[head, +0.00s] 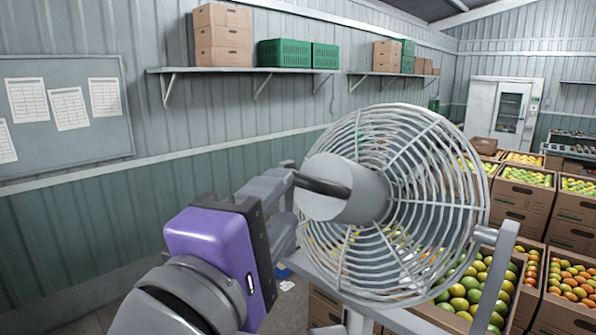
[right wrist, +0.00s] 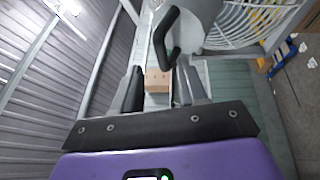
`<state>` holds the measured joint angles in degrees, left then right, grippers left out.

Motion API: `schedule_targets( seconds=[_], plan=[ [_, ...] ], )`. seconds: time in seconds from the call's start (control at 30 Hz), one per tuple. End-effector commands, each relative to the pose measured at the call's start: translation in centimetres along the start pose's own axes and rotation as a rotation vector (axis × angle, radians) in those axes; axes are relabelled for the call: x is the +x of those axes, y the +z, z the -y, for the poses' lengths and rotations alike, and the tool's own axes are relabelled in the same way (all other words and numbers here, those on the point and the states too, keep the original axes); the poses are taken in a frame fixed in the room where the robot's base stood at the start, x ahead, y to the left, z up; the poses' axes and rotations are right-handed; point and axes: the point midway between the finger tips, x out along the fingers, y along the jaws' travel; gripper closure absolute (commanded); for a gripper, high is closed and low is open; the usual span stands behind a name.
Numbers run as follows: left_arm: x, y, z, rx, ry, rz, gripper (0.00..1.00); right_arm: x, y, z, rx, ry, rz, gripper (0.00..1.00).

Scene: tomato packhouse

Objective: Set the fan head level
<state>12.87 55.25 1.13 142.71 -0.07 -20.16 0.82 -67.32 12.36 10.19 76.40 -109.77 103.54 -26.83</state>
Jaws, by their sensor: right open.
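The fan head (head: 345,195) has a grey motor housing and a round wire cage (head: 440,185). It hangs in a grey bracket (head: 495,275), with the cage facing away to the right. I cannot tell exactly how far it is tilted. A dark handle (head: 322,186) sticks out of the housing's back toward my right gripper (head: 288,188). In the right wrist view the handle (right wrist: 163,42) lies just ahead of and between the fingertips of the right gripper (right wrist: 160,76). The gripper is open, and I see no grip on the handle. My left gripper is out of view.
Crates of tomatoes (head: 525,195) stand behind and right of the fan. A wall shelf (head: 230,69) holds cardboard boxes (head: 222,35) and green crates (head: 284,53). A notice board (head: 65,110) hangs at left. The space before the left wall looks clear.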

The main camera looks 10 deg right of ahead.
Motion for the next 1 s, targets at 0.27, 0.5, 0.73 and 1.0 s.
schedule_targets(
  seconds=[0.27,0.5,0.73,1.0],
  plan=[
    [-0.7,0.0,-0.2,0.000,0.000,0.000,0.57,4.5,0.0,0.1,-0.004,-0.003,0.004,0.58],
    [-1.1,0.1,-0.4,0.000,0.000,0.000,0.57,6.8,-0.1,0.1,-0.003,-0.002,0.000,0.58],
    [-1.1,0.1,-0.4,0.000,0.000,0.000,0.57,7.0,-0.1,0.2,-0.003,-0.002,-0.001,0.58],
    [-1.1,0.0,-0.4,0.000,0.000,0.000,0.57,7.0,-0.1,0.2,-0.004,-0.002,-0.001,0.88]
  ],
)
